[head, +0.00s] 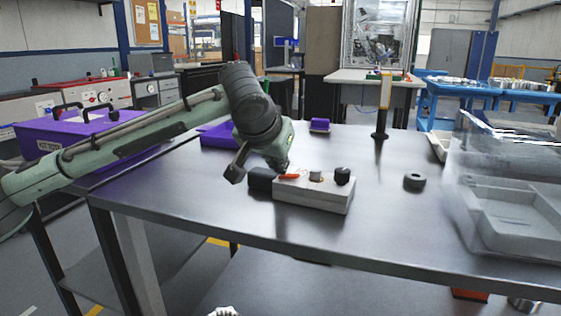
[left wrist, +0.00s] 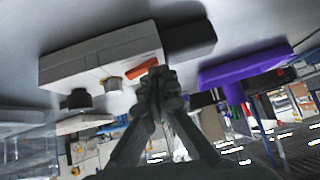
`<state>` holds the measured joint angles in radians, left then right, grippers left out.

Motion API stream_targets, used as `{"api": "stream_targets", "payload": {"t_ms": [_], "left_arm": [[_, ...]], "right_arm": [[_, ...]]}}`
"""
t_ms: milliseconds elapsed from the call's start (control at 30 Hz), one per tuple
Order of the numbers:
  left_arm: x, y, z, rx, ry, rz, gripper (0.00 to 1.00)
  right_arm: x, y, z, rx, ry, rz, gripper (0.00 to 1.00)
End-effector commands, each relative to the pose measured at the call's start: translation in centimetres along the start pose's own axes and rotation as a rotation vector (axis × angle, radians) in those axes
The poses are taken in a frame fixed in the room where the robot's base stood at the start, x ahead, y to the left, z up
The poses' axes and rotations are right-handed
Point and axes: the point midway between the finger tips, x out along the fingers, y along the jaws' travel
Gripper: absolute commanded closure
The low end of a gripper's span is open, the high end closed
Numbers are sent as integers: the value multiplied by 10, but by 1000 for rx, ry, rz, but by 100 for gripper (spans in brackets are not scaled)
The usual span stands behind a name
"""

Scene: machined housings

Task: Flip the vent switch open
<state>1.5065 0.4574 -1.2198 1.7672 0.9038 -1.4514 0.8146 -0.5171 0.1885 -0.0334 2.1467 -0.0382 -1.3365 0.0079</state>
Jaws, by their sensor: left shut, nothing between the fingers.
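A pale grey box-shaped housing (head: 318,196) lies on the dark metal table, and it also shows upside down in the left wrist view (left wrist: 98,60). On its top are an orange-red lever (head: 289,177), a light metal knob (head: 316,176) and a black knob (head: 343,175). The lever is at the left end and looks low, close to the top face. My left gripper (head: 284,170) is shut and empty, right at the lever. In the left wrist view its closed fingertips (left wrist: 154,78) sit beside the orange lever (left wrist: 143,70); contact is unclear. My right gripper is out of view.
A black block (head: 262,179) adjoins the housing's left end. Purple bins (head: 90,131) stand at the left, and a clear-walled tray (head: 510,215) stands at the right. The table between housing and tray is mostly free.

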Motion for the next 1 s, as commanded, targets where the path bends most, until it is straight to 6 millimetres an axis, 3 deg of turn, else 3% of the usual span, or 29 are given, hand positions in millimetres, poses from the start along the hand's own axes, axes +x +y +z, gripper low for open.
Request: {"api": "stream_targets", "payload": {"t_ms": [133,567,1000], "left_arm": [[3,2,5,4,-13,0,100],[-2,16,-1,4,-11,0,100],[-2,16,-1,4,-10,0,100]], "right_arm": [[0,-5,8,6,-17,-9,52],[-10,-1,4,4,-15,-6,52],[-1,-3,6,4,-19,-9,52]]}}
